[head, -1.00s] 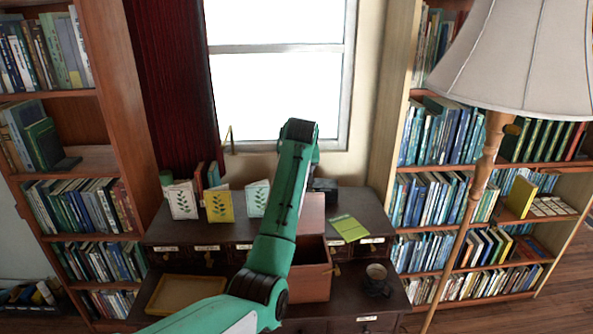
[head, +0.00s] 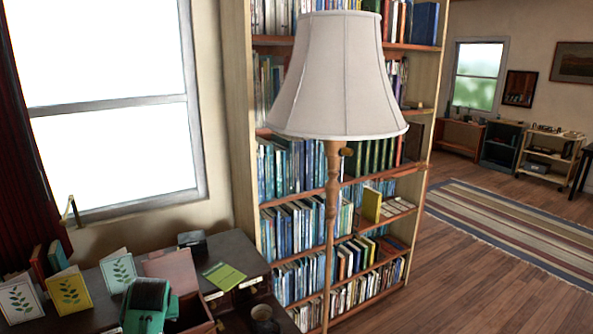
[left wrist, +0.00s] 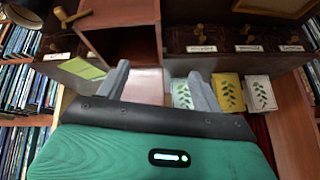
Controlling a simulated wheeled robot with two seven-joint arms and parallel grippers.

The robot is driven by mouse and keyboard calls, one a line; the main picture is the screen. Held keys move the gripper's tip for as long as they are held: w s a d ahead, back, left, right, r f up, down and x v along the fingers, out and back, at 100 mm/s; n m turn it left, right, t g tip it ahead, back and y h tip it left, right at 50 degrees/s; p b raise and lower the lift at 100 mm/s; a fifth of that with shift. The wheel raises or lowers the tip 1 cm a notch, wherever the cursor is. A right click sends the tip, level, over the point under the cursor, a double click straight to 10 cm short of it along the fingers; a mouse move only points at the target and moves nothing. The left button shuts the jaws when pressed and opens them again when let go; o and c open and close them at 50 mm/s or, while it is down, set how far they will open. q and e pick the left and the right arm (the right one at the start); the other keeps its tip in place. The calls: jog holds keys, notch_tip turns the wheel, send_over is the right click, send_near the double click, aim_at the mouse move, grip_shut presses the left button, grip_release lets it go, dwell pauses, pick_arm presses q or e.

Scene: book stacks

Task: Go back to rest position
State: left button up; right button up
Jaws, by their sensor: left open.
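My left gripper (left wrist: 162,88) shows in the left wrist view with its two grey fingers apart and nothing between them. An open reddish-brown wooden box (left wrist: 122,12) and the cards with leaf drawings, such as the yellow card (left wrist: 228,92), lie beyond the fingers. In the head view, a green and black part of my left arm shows low at the left, over the dark desk (head: 238,254); its fingers cannot be made out there. My right gripper is in neither view.
A floor lamp (head: 337,80) stands before a tall bookshelf (head: 243,130). On the desk are a green card (head: 224,276), leaf cards (head: 70,291) and a mug (head: 264,318). Open wooden floor (head: 470,275) and a striped rug (head: 515,225) lie at the right.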

pick_arm(q)
jog(key=s+d+f+m, duration=0.2)
jog(key=s+d+f, duration=0.1)
jog(key=s+f, duration=0.55)
jog(key=s+d+f+m+g+h, duration=0.15)
jog(key=s+d, duration=0.35)
jog(key=s, duration=1)
jog(key=s+d+m+g+h, duration=0.1)
jog(key=s+d+m+h, duration=0.3)
jog(key=s, duration=1.2)
notch_tip(320, 180, down, 31)
jog(key=d+n+y, duration=0.1)
jog(key=y, duration=0.1)
jog(key=s+a+f+g, duration=0.2)
jog(key=s+a+f, duration=0.1)
jog(key=s+f, duration=1.6)
jog(key=shift+s+f, duration=0.2)
jog(key=shift+s, duration=0.05)
